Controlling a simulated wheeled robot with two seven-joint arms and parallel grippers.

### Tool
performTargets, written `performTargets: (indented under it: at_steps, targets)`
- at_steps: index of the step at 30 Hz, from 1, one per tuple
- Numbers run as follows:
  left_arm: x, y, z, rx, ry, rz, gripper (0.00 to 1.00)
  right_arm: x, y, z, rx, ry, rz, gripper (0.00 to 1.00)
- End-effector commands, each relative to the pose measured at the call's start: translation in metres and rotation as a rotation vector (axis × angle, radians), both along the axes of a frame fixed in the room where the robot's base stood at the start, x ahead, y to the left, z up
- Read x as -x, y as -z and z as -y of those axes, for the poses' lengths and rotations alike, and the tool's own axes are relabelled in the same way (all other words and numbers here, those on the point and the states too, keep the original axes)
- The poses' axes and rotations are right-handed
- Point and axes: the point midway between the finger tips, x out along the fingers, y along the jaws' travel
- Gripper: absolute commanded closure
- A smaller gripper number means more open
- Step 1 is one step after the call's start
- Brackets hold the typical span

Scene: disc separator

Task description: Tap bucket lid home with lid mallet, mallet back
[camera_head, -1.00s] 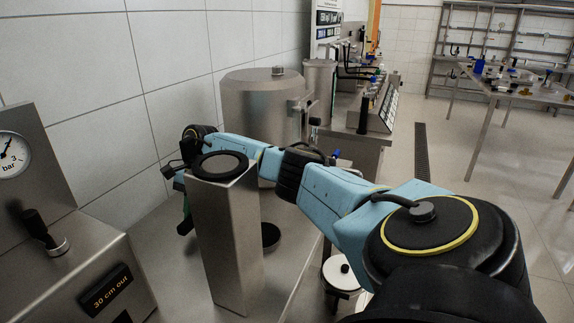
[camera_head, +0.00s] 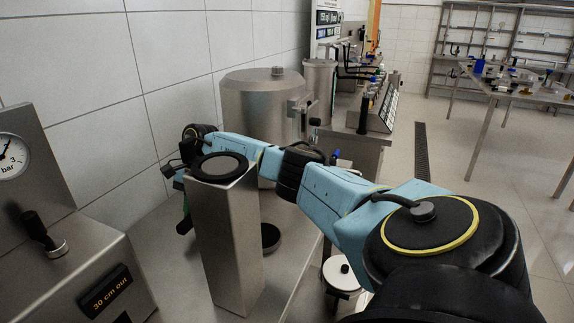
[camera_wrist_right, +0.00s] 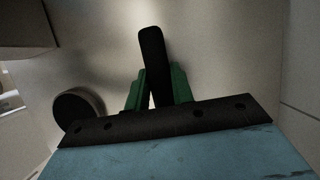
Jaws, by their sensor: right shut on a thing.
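My right gripper (camera_wrist_right: 158,88) has green fingers, shut on a black bar (camera_wrist_right: 152,50), apparently the lid mallet's handle. The bar sticks out past the fingertips; the mallet's head cannot be made out. In the head view my right arm reaches left behind a steel column, which hides most of the gripper; a bit of green shows at the column's left. A white lid with a black knob (camera_head: 343,272) sits low beside the bench, partly covered by my arm; how well it is seated cannot be told. My left gripper is not in view.
The steel column (camera_head: 228,245) with a dark round top stands on the bench. A black disc (camera_head: 271,238) lies behind it; a dark round piece (camera_wrist_right: 78,107) shows in the wrist view. A large steel vessel (camera_head: 262,100) stands behind, a gauge box (camera_head: 30,165) at left.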

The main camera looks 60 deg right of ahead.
Motion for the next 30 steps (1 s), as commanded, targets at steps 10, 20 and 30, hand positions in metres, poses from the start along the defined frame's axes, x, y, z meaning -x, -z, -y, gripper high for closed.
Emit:
performTargets:
  at_steps: [10,20,30]
  targets:
    - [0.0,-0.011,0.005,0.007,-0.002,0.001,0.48,-0.001,-0.019,-0.007,-0.012,-0.01,-0.001,1.0]
    - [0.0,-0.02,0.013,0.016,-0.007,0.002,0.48,-0.001,-0.034,-0.004,-0.007,-0.006,0.001,1.0]
    - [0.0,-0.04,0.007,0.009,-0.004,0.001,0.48,-0.001,-0.067,-0.002,-0.005,-0.002,0.002,1.0]
